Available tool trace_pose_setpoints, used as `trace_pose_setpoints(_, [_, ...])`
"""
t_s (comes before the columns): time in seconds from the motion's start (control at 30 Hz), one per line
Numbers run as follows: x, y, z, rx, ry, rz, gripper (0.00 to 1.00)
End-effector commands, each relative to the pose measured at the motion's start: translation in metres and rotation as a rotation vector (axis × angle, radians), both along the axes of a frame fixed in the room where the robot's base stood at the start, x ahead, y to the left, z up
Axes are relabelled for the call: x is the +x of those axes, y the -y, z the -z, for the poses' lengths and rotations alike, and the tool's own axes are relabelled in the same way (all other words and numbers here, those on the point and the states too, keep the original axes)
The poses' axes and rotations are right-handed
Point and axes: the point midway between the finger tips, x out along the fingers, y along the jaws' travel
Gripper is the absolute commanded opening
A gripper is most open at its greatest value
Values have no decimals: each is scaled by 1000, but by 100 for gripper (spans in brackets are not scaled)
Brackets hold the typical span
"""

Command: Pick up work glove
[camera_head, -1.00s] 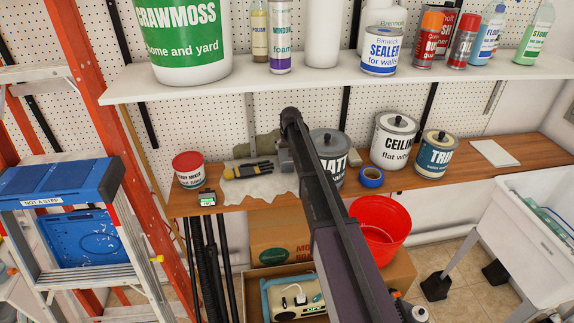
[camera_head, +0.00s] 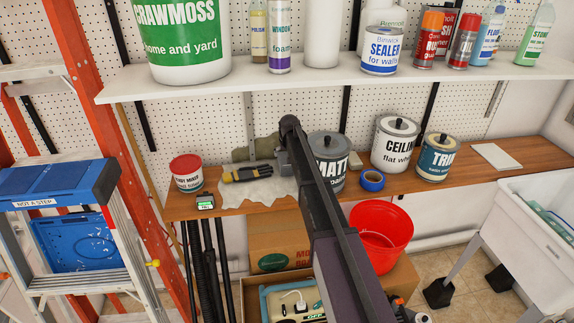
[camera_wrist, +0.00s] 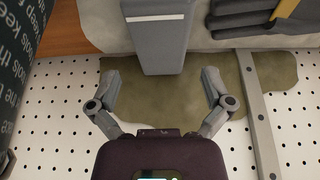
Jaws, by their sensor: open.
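The work glove (camera_head: 250,173) is black with a yellow part and lies on a pale crumpled cloth (camera_head: 262,193) on the wooden shelf. In the wrist view, part of the glove (camera_wrist: 240,16) shows at the top right, with dark fingers and a yellow strip. My gripper (camera_wrist: 161,80) is open, its two fingers spread, and the glove lies outside them. A grey block with a white stripe (camera_wrist: 158,35) shows just beyond the fingers, about centred between them. In the head view, my gripper is mostly hidden by my arm, just right of the glove.
A red-and-white tin (camera_head: 187,173) stands left of the glove. A grey paint can (camera_head: 329,160) stands right of my arm, by a blue tape roll (camera_head: 372,181). An olive patch (camera_wrist: 165,103) lies behind the fingers. The upper shelf (camera_head: 230,88) overhangs.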

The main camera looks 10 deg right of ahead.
Motion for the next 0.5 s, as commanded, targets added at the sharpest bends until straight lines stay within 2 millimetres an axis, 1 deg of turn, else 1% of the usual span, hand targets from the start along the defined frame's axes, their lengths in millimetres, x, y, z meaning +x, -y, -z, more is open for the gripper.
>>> trace_pose_setpoints(0.5, [13,-2,36,0,0,-1,100])
